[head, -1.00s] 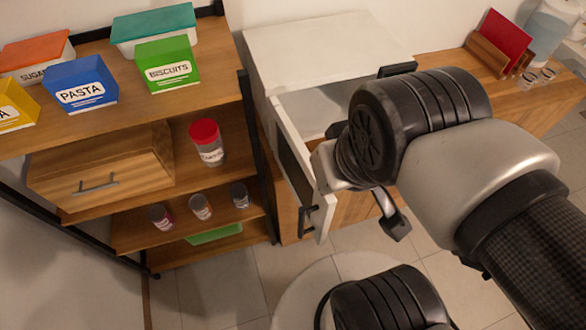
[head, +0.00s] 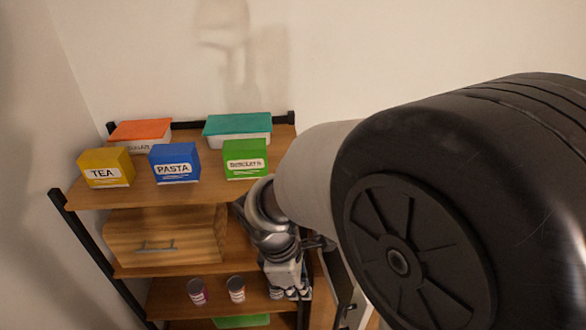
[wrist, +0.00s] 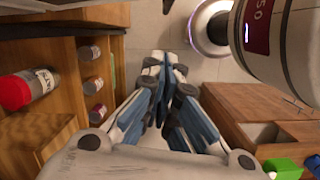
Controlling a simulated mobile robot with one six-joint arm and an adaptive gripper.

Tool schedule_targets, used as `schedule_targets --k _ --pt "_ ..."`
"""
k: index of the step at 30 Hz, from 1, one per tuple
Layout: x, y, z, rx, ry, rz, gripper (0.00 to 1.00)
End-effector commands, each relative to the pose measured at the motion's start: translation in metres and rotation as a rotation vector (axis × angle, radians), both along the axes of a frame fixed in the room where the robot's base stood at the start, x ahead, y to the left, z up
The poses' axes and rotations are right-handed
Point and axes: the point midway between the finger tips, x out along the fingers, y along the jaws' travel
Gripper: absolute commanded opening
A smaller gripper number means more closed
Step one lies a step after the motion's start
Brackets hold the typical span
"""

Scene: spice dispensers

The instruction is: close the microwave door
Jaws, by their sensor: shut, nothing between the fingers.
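The microwave is mostly hidden behind my arm in the head view. A narrow part of its open door (head: 336,268) shows just right of my gripper, with a dark handle (head: 347,311) low on it. My gripper (head: 287,293) points down in front of the right end of the shelf, left of the door. In the wrist view its blue-grey fingers (wrist: 163,90) are together, with nothing between them. I cannot tell whether the gripper touches the door. The door is not clearly seen in the wrist view.
The shelf (head: 85,196) carries food boxes, a wooden drawer (head: 165,236) and small spice jars (head: 236,289) close to my gripper. Bare floor (wrist: 150,42) shows beyond the fingers.

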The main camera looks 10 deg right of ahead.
Motion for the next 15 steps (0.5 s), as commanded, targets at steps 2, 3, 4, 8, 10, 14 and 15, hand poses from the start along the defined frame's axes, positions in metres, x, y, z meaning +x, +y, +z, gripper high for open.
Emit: schedule_targets --k 2,3,4,8,10,14,15 --pt "0.002 0.006 -0.010 -0.018 0.030 0.067 0.00" --pt "0.003 0.008 -0.013 -0.023 0.039 0.087 0.00" --pt "0.003 0.009 -0.015 -0.026 0.043 0.097 0.00" --pt "0.003 0.008 -0.026 -0.029 0.049 0.112 0.00" --pt "0.003 0.005 -0.035 -0.029 0.051 0.111 0.00" --pt "0.002 -0.001 -0.060 -0.029 0.051 0.109 0.00" --pt "0.001 -0.003 -0.068 -0.030 0.052 0.107 0.00"
